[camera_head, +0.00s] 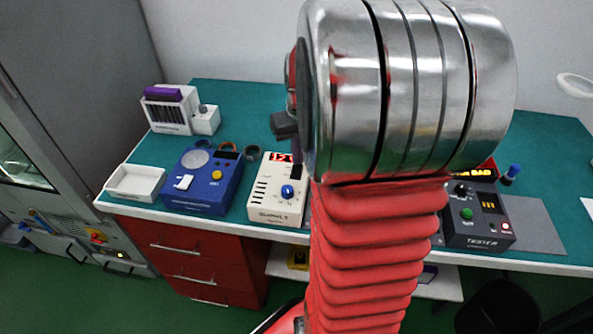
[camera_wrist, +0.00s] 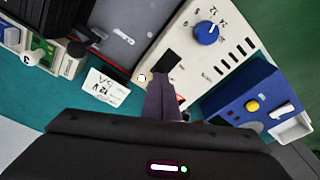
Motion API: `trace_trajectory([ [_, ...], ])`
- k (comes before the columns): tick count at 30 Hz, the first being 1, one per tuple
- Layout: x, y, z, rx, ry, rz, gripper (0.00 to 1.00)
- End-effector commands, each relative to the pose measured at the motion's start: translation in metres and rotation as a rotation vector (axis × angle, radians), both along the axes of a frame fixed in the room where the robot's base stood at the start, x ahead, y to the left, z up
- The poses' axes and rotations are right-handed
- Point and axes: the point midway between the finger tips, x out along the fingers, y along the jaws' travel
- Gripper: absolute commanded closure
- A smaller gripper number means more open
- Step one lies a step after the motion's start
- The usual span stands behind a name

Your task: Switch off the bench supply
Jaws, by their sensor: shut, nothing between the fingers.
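The bench supply (camera_head: 264,203) is a cream box labelled SUPPLY on the green bench, with a red lit display (camera_head: 280,157) and a blue knob (camera_head: 288,191). In the wrist view the supply (camera_wrist: 188,62) shows its blue knob (camera_wrist: 207,33), a row of dark slots, a black switch-like patch (camera_wrist: 166,63) and a small bright light (camera_wrist: 142,77). My gripper (camera_wrist: 160,88) is shut and empty, its fingertips over or just beside the supply near the black patch; I cannot tell if they touch. The fingers hide part of the display. My arm covers the supply's right side in the head view.
A blue unit (camera_head: 205,180) with a yellow button and a white tray (camera_head: 136,182) stand left of the supply. A dark tester (camera_head: 478,219) stands at right. A white rack with purple top (camera_head: 170,108) is behind. A label card (camera_wrist: 107,87) lies near the supply.

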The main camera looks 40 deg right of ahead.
Motion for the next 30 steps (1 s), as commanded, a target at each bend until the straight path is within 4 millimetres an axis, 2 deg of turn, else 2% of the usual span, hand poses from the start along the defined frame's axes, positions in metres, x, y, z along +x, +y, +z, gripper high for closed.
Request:
trace_trajectory([
  [30, -0.0002, -0.0002, -0.0064, 0.001, 0.001, -0.001, 1.0],
])
